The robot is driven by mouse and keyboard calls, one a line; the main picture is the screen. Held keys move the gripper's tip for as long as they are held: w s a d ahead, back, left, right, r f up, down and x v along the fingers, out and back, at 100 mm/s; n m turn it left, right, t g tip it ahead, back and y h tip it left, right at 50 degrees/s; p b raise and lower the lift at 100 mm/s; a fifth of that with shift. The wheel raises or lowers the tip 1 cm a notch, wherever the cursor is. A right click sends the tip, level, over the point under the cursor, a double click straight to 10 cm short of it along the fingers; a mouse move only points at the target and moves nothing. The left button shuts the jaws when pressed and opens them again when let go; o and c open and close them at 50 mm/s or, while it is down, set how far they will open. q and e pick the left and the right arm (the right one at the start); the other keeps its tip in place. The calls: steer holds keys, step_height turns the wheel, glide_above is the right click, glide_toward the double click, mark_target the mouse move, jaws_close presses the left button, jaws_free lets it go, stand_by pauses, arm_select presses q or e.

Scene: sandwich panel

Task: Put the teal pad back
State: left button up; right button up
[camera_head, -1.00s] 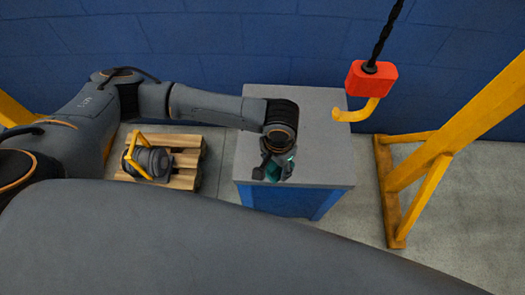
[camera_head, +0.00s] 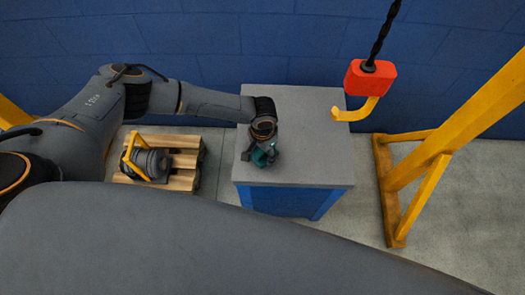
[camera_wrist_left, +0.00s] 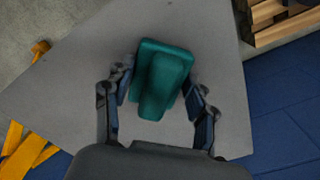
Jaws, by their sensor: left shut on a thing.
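The teal pad (camera_wrist_left: 160,80) is between the two fingers of my left gripper (camera_wrist_left: 158,100) in the left wrist view, and the gripper is shut on it. In the head view the teal pad (camera_head: 264,154) shows partly below my left gripper (camera_head: 262,156), over the grey top of the blue bench (camera_head: 310,150). The fingers and wrist hide part of the pad there. I cannot tell whether the pad touches the bench top. My right gripper is not in view.
A red hoist block with a yellow hook (camera_head: 371,78) hangs over the bench's back right. A yellow frame (camera_head: 430,165) stands at the right. A wooden pallet (camera_head: 187,160) bearing a dark round machine (camera_head: 150,163) lies left of the bench. The bench top's right side is clear.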

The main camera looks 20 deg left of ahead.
arm_select(q)
steer(key=o, duration=1)
step_height(320, 180, up, 12)
steer(key=shift+r, duration=0.1)
stand_by(0.5)
